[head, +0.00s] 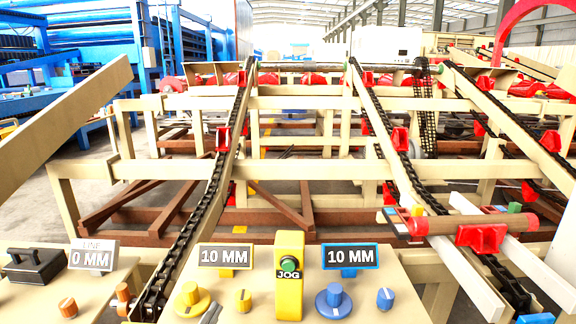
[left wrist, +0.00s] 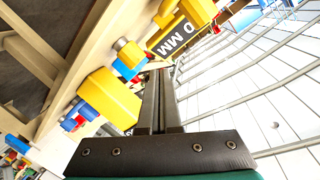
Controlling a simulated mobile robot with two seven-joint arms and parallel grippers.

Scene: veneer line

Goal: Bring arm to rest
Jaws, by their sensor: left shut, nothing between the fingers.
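The tips of my left gripper (head: 211,313) just show at the bottom edge of the head view, in front of the panel with the yellow and blue knobs. In the left wrist view my left gripper (left wrist: 160,72) has its two dark fingers side by side, shut and empty. They point toward the side of a yellow knob and block area (left wrist: 112,98) and a "0 MM" label plate (left wrist: 178,38). Whether the fingertips touch anything there, I cannot tell. My right gripper is not in view.
A control panel (head: 405,300) in front carries a yellow knob (head: 190,294), a blue knob (head: 334,298), a JOG post (head: 289,275) and two "10 MM" signs. A black-handled block (head: 34,266) sits at left. Chain conveyors (head: 205,205) run away behind.

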